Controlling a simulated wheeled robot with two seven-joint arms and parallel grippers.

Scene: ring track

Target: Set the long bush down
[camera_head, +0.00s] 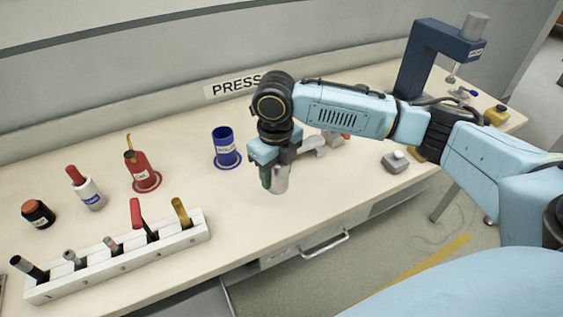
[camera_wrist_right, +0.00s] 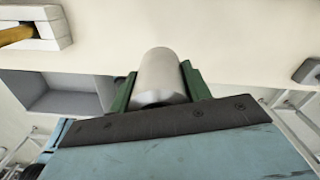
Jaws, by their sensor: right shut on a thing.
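The long bush (camera_head: 280,181) is a plain grey-white cylinder. My right gripper (camera_head: 272,178) is shut on it near the middle of the bench, towards the front edge. In the right wrist view the bush (camera_wrist_right: 163,76) sits between the green fingers of the right gripper (camera_wrist_right: 160,92). Its lower end is close to the bench top (camera_head: 230,212); I cannot tell whether it touches. My left gripper is in neither view.
A white numbered rack (camera_head: 120,262) holding several tools stands front left. A blue cup (camera_head: 224,148), a red holder (camera_head: 142,172), a white bottle (camera_head: 88,192) and a black jar (camera_head: 38,214) stand behind it. A dark blue press (camera_head: 418,60) stands at the right.

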